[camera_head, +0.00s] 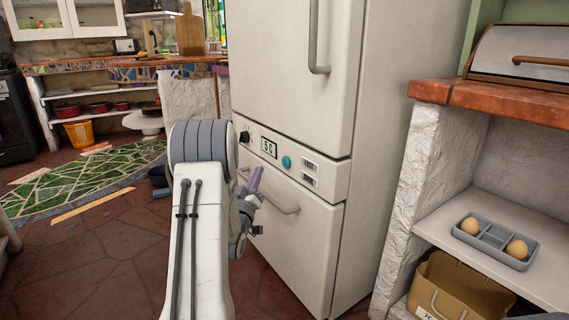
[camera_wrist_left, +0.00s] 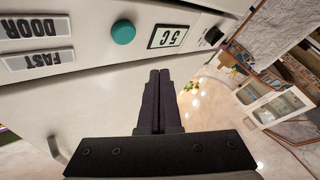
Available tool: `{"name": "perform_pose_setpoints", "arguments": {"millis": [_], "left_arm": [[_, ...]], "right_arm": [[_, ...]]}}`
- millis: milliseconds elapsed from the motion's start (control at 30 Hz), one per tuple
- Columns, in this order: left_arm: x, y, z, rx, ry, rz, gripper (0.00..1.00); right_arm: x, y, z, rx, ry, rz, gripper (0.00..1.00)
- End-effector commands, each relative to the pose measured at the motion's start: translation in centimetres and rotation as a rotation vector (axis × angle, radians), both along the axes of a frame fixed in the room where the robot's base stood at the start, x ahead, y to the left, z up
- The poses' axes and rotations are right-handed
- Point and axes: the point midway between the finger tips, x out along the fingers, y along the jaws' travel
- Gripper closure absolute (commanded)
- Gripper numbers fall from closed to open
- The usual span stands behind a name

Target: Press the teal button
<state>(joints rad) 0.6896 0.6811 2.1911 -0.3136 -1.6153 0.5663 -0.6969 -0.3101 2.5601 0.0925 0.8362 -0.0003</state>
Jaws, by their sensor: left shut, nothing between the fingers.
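The teal button (camera_head: 286,162) is a small round knob on the control strip of the cream fridge (camera_head: 290,80), between the display and two label plates. It also shows in the left wrist view (camera_wrist_left: 123,32), at the top and left of my fingers. My left gripper (camera_head: 257,178) is shut and empty, in front of the lower fridge door and to the left of and below the button. In the left wrist view my gripper's dark fingers (camera_wrist_left: 157,88) lie together, apart from the button. My right gripper is in neither view.
A display reading 5C (camera_head: 269,147) and a black knob (camera_head: 244,137) sit left of the button. The "FAST" and "DOOR" plates (camera_wrist_left: 36,28) sit beyond it. The lower door handle (camera_head: 284,205) protrudes near my gripper. A shelf with an egg tray (camera_head: 490,238) stands at right.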

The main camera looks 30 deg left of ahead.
Motion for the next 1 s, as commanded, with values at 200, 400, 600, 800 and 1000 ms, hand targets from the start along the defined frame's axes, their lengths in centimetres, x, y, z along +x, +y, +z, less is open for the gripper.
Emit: {"name": "perform_pose_setpoints", "arguments": {"millis": [200,400,600,800,1000], "left_arm": [[3.1,-1.4,0.1,0.0,0.0,-0.005,1.0],[4.8,-2.0,-0.1,0.0,0.0,-0.001,1.0],[5.5,-2.3,-0.1,0.0,0.001,0.0,1.0],[5.5,-2.3,0.0,-0.001,0.001,0.0,1.0],[5.5,-2.3,0.0,0.0,0.001,0.0,1.0]], "right_arm": [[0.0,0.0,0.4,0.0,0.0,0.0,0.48],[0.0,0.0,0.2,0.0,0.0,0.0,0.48],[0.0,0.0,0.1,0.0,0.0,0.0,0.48],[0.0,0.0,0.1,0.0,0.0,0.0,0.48],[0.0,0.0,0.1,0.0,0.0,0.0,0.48]]}}
